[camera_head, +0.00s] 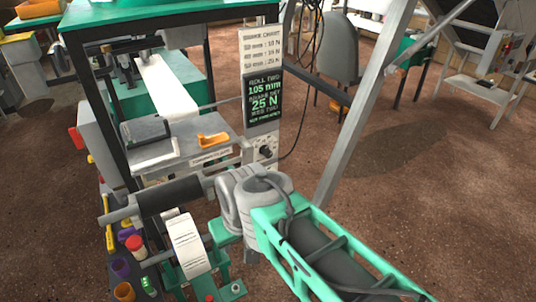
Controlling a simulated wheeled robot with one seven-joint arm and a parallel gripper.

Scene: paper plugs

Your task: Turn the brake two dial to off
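A small black dial (266,152) sits on a pale panel below a dark display (263,102). The display reads roll two, 105 mm and 25 N, with smaller text hard to read. The dial's pointer and any off mark are too small to read, and so is its label. My green and grey arm (320,245) reaches in from the lower right. Its grey wrist end is just below the dial in the picture, with the dial still visible above it. I cannot make out the gripper fingers. No contact with the dial shows.
A brake chart (262,50) is above the display. A dark roller (170,195) and a white paper roll (187,245) are left of my wrist. An orange object (213,140) lies on the machine's shelf. A slanted grey post (365,100) stands right of the dial; open brown floor lies beyond.

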